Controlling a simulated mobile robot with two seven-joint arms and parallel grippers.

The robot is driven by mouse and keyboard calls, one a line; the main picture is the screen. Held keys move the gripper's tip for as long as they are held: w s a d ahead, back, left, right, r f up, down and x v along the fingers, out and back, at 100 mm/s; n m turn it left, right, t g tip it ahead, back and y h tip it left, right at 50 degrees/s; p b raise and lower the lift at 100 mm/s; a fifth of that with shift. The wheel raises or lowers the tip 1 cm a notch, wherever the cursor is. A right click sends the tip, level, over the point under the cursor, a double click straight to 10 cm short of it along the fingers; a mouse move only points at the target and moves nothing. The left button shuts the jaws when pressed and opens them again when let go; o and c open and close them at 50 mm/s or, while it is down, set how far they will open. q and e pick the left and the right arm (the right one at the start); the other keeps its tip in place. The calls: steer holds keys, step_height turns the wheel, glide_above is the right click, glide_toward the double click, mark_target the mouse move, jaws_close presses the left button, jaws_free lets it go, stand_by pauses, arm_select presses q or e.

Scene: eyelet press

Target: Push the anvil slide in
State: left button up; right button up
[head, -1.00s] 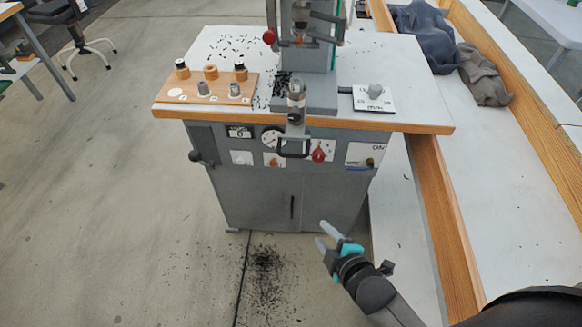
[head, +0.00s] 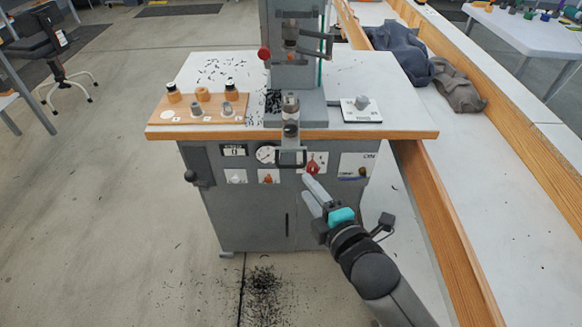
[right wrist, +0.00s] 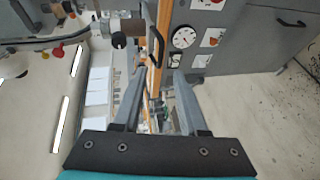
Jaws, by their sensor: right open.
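The anvil slide (head: 290,130) sticks out from the press base over the table's front edge. A dark loop handle (head: 290,158) hangs at its front end, and a small round anvil (head: 290,103) stands on it. My right gripper (head: 307,187) is open and empty, below and slightly right of the handle in the head view. In the right wrist view its fingers (right wrist: 160,74) are spread, with the handle (right wrist: 155,38) beyond their tips. I see no contact. My left gripper is not in view.
The press (head: 292,75) stands on a white-topped cabinet. A wooden block with dies (head: 200,108) is left of it, a white knob plate (head: 361,110) right. Dials, a red knob (head: 312,168) and switches line the cabinet front. A wood-edged bench runs along the right.

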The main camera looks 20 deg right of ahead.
mark_target(291, 167)
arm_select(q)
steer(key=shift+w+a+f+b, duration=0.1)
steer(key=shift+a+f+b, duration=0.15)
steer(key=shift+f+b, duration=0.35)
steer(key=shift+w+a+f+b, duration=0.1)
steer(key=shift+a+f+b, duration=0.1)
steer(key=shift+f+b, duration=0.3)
arm_select(e)
steer(key=shift+x, duration=5.1)
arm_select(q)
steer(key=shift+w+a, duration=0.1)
arm_select(e)
steer(key=shift+c, duration=0.4)
jaws_close()
